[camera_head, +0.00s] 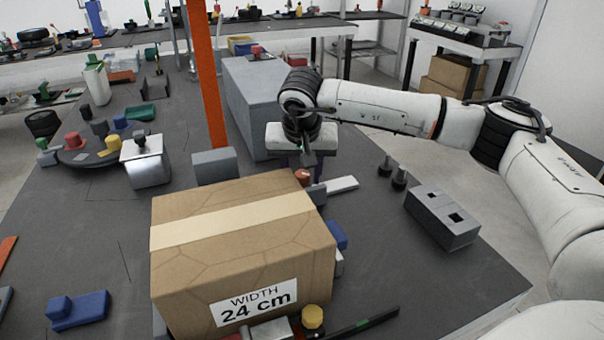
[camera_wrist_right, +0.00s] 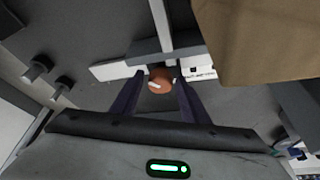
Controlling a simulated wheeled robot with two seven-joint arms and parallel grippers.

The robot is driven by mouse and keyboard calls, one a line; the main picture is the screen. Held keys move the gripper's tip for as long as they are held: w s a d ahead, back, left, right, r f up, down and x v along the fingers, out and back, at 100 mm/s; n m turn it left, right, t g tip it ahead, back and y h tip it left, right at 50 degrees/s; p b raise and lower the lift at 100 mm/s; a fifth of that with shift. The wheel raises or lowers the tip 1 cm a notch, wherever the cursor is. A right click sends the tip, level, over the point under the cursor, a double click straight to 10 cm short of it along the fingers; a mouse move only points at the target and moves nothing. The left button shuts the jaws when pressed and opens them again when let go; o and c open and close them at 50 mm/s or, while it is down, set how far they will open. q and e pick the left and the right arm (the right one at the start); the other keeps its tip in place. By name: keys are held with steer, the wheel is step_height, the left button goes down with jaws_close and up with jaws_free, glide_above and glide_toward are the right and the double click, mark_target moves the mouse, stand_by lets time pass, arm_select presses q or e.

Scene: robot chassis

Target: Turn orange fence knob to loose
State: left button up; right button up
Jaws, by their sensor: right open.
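The orange knob (camera_head: 302,177) sits just behind the far right corner of a cardboard box, low beside a pale strip (camera_head: 341,185). In the right wrist view the round orange knob (camera_wrist_right: 159,82) carries a white mark and shows between my fingertips. My right gripper (camera_head: 307,164) points down over the knob, its dark purple fingers open on either side of it. In the right wrist view the gripper (camera_wrist_right: 159,86) shows a gap between each finger and the knob; contact is not clear. Much of the fence is hidden by the box and the gripper. My left gripper is not in view.
The cardboard box (camera_head: 240,247), labelled "WIDTH 24 cm", stands close in front of the gripper. A large grey block (camera_head: 262,105) stands behind it. Two dark pegs (camera_head: 392,174) and a grey block with holes (camera_head: 441,218) are to the right.

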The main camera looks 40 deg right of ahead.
steer(key=c, duration=0.9)
steer(key=shift+n, duration=0.3)
steer(key=shift+n+y+p, duration=0.3)
steer(key=shift+n+y, duration=0.1)
steer(key=shift+n, duration=0.1)
steer(key=shift+d+n+y+p, duration=0.1)
steer(key=shift+n+y+p, duration=0.3)
steer(key=shift+n, duration=0.8)
steer(key=shift+n+t+y+p, duration=0.35)
steer(key=shift+n+t+y, duration=0.05)
steer(key=shift+n, duration=0.7)
steer(key=shift+n+y, duration=0.6)
steer(key=shift+n, duration=0.8)
